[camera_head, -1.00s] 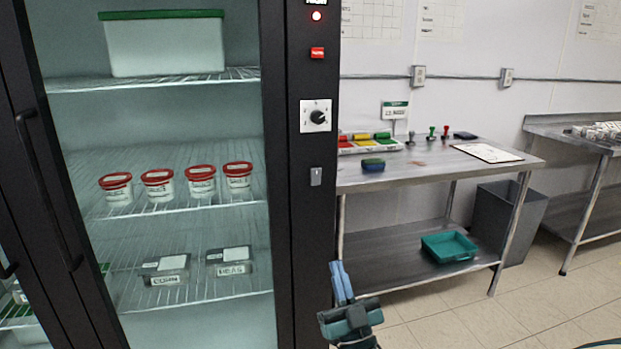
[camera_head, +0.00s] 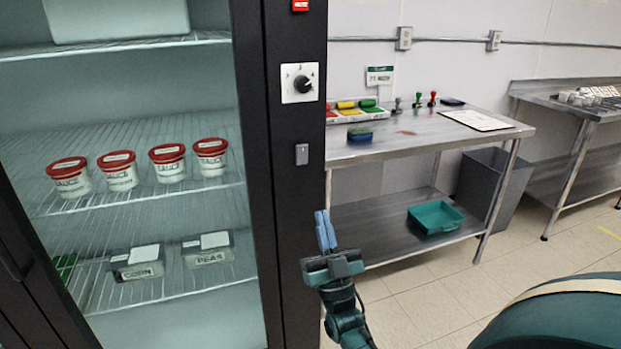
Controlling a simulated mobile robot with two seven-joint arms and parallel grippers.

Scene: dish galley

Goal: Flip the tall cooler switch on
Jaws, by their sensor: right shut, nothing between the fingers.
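The tall cooler (camera_head: 291,220) stands at the left, with a black frame and glass doors. Its grey switch (camera_head: 302,154) sits on the black right-hand post, below a white plate with a black rotary knob (camera_head: 303,84). I cannot tell from here which way the switch is set. My right gripper (camera_head: 325,228) is shut and empty, its blue fingers pointing up. In the picture it is below the switch and a little to its right, apart from it. My left gripper is not in view.
Sauce tubs (camera_head: 168,163) and labelled boxes stand on the cooler shelves behind glass. A steel table (camera_head: 420,140) with sponges and stamps is to the right, a teal tray (camera_head: 435,217) on its lower shelf. A grey bin (camera_head: 495,185) stands beyond. Floor in front is clear.

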